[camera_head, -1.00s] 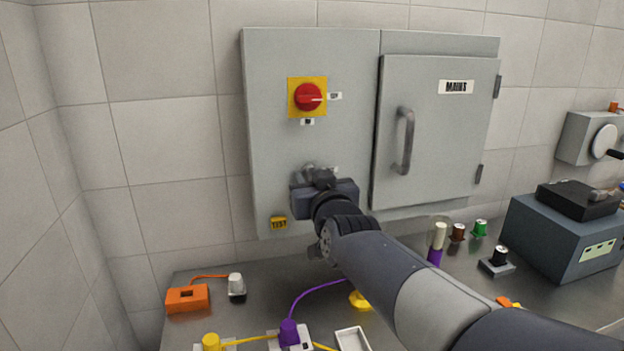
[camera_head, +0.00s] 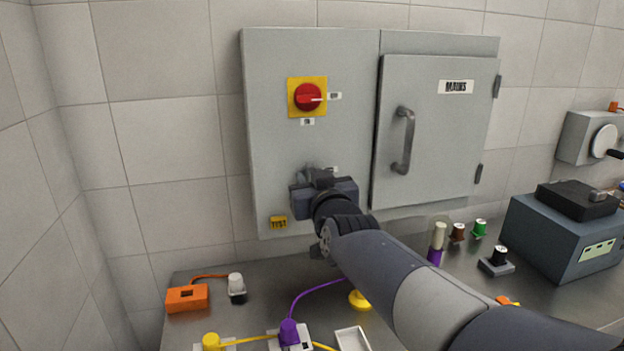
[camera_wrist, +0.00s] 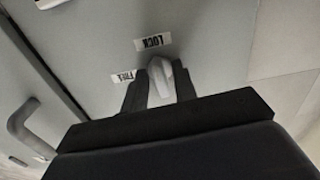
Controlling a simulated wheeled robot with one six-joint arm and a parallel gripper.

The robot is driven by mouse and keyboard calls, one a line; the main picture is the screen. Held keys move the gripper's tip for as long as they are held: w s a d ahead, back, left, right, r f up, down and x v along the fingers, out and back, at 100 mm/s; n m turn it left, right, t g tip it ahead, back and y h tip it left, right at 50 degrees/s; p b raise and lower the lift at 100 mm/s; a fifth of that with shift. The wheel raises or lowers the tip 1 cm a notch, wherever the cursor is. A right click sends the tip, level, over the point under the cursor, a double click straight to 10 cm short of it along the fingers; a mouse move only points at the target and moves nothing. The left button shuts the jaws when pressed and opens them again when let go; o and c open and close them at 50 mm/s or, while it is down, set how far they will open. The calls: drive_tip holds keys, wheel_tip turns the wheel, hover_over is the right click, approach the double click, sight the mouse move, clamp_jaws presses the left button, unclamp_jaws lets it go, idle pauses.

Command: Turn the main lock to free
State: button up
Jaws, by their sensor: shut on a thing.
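The main lock is a light grey knob (camera_wrist: 160,82) on the grey cabinet's (camera_head: 270,165) front. In the wrist view its end lies just below the LOCK label (camera_wrist: 153,42); the FREE label (camera_wrist: 122,76) is to the left. My gripper (camera_head: 312,177) is at the lower part of the cabinet's left panel and hides most of the knob in the head view. In the wrist view my gripper's dark fingers stand on both sides of the knob, shut on it. The knob's exact angle is hard to tell.
A red rotary switch (camera_head: 308,97) on a yellow plate is above. The MAINS door (camera_head: 435,140) with its handle (camera_head: 404,140) is at the right. A yellow TEST tag (camera_head: 279,222) is low left. Below, the bench holds an orange box (camera_head: 187,298) and cabled plugs.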

drive_tip(key=shift+n+p, duration=1.2)
drive_tip(key=shift+n, duration=7.4)
drive_tip(key=o, duration=0.6)
drive_tip(key=shift+o, duration=0.2)
drive_tip(key=shift+s, duration=0.15)
drive_tip(key=s+d, duration=0.2)
drive_tip(key=s, duration=0.8)
drive_tip(key=shift+s+d, duration=0.15)
drive_tip(key=shift+s, duration=0.05)
